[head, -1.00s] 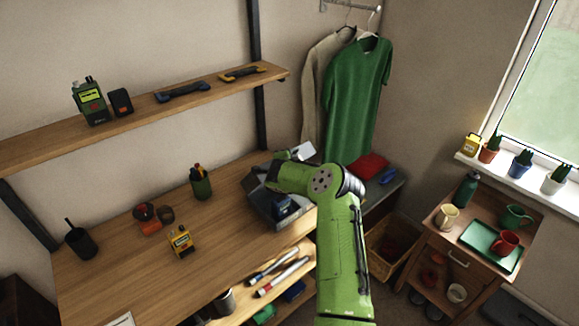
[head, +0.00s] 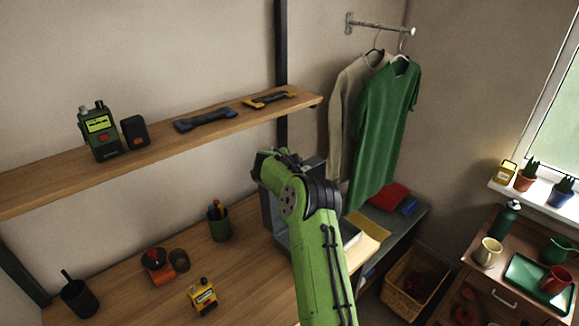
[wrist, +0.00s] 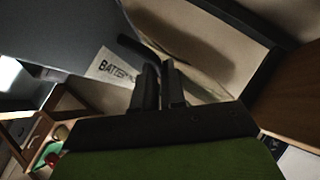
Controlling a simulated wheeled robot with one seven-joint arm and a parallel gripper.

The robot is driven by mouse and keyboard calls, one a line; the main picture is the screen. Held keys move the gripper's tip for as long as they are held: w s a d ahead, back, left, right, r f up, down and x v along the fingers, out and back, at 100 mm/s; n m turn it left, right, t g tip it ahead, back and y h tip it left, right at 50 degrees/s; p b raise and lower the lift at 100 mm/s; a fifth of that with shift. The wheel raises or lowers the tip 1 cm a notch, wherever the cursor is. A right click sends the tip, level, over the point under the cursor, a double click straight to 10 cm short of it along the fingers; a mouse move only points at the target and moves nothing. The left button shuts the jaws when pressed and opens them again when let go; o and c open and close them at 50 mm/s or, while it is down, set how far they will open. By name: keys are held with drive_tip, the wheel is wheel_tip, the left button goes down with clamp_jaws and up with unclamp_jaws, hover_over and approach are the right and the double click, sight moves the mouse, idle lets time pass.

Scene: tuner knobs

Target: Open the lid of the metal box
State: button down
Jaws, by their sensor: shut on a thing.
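The grey metal box (head: 269,222) stands on the workbench in the head view, mostly hidden behind my arm. A grey panel beside my wrist (head: 316,166), which looks like its lid, stands raised. In the wrist view a broad grey surface (wrist: 60,32) fills the upper left, and a label reading "BATTE…" (wrist: 108,68) shows near the fingers. My gripper (wrist: 160,70) is shut on a dark curved handle (wrist: 130,44), apparently the lid's. In the head view my fingertips are hidden.
A shelf (head: 225,122) with a radio and tools runs above the bench. Hanging shirts (head: 385,130) are close behind, right.

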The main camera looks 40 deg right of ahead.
drive_tip(key=shift+w, duration=0.25)
drive_tip(key=c, duration=1.2)
unclamp_jaws()
drive_tip(key=shift+r, duration=0.1)
